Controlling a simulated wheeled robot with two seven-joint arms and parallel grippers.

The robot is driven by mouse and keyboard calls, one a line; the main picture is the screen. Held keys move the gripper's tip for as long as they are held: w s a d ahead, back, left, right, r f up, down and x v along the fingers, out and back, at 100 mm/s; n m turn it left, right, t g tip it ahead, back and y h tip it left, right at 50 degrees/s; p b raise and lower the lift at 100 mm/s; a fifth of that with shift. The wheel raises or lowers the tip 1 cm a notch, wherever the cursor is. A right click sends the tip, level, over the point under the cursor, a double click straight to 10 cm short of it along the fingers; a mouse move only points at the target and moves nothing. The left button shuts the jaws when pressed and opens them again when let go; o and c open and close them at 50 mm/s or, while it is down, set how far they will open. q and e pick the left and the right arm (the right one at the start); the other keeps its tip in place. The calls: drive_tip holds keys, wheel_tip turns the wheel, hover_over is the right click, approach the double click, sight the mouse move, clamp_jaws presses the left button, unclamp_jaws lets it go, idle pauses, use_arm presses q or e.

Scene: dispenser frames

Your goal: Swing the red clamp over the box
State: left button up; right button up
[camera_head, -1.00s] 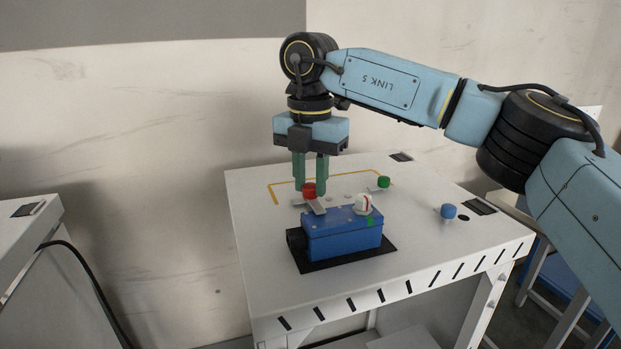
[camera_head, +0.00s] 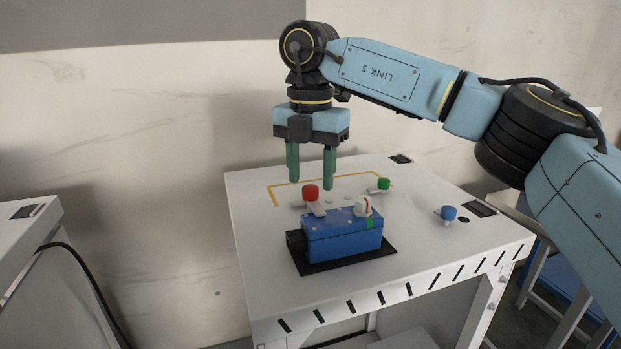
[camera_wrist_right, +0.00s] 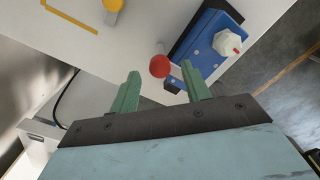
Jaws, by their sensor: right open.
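The red clamp (camera_head: 311,191) has a round red knob and a flat grey arm. The arm lies over the back left edge of the top of the blue box (camera_head: 342,241). It also shows in the wrist view (camera_wrist_right: 160,67), its arm pointing to the box (camera_wrist_right: 206,38). My right gripper (camera_head: 310,184) is open, its green fingers pointing down at the red knob from just above and behind it. In the wrist view the knob is ahead of the gap between the fingertips (camera_wrist_right: 165,85), and nothing is held. My left gripper is out of view.
The box stands on a black mat (camera_head: 348,262) on a white table (camera_head: 262,236). A white knob (camera_head: 363,205) sits on the box. A green knob (camera_head: 384,184) and a blue knob (camera_head: 449,213) stand to the right. A yellow knob (camera_wrist_right: 113,6) shows in the wrist view.

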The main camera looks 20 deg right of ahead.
wheel_tip(320, 180, up, 12)
drive_tip(key=p, duration=0.1)
drive_tip(key=shift+f, duration=0.15)
